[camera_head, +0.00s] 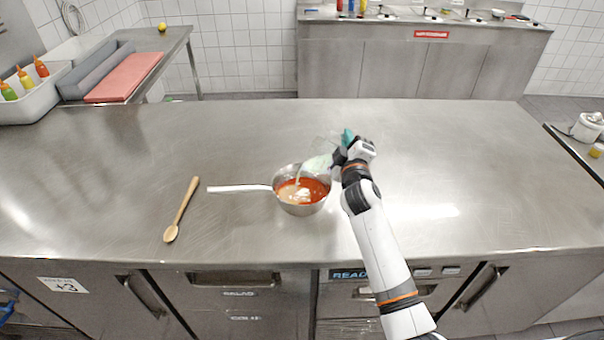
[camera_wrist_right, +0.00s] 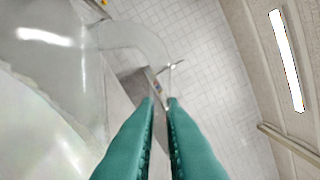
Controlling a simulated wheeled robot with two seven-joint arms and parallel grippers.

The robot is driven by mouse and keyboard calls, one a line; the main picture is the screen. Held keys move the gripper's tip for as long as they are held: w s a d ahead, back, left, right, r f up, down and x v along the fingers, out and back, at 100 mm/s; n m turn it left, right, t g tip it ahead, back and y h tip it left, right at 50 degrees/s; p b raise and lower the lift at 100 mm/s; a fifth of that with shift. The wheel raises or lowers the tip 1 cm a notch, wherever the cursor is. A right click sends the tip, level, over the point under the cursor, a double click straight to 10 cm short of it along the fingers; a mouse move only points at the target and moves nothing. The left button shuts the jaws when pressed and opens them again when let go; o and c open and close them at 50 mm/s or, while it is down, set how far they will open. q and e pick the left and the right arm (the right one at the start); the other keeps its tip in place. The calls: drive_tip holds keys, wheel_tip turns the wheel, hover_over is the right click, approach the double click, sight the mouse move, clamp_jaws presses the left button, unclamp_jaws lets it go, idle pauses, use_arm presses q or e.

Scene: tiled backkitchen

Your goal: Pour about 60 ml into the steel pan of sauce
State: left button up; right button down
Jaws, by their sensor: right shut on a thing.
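The steel pan (camera_head: 300,209) of red-orange sauce (camera_head: 315,190) stands on the steel counter, with its pale handle pointing left. A white patch lies in the middle of the sauce. My right gripper (camera_head: 347,140) is just beyond and right of the pan, shut on a clear jug (camera_head: 320,160) with whitish liquid. The jug is tilted left over the pan's back rim, and a pale stream seems to run from it into the sauce. In the right wrist view the green fingers (camera_wrist_right: 161,105) close at the clear jug handle (camera_wrist_right: 140,35). My left gripper is not in view.
A wooden spoon (camera_head: 181,210) lies left of the pan. The steel counter (camera_head: 450,170) is clear to the right. A pink board (camera_head: 125,76) and a white bin (camera_head: 38,97) with sauce bottles are at the far left.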

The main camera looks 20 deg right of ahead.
drive_tip(key=shift+a+r, duration=0.15)
drive_tip(key=shift+r, duration=0.1)
idle(0.6)
drive_tip(key=d+m, duration=0.1)
drive_tip(key=d+f+m, duration=0.1)
drive_tip(key=m, duration=0.1)
drive_tip(key=shift+s+d+f+m, duration=0.1)
drive_tip(key=shift+s+d+m, duration=0.1)
drive_tip(key=shift+m, duration=0.1)
idle(0.6)
drive_tip(key=shift+s+d+f+m+h, duration=0.15)
drive_tip(key=shift+d+m, duration=0.15)
drive_tip(key=shift+m, duration=0.2)
drive_tip(key=shift+d+f+m+h, duration=0.15)
drive_tip(key=shift+d+m, duration=0.1)
drive_tip(key=shift+m, duration=0.25)
drive_tip(key=shift+r, duration=0.15)
drive_tip(key=shift+d, duration=0.1)
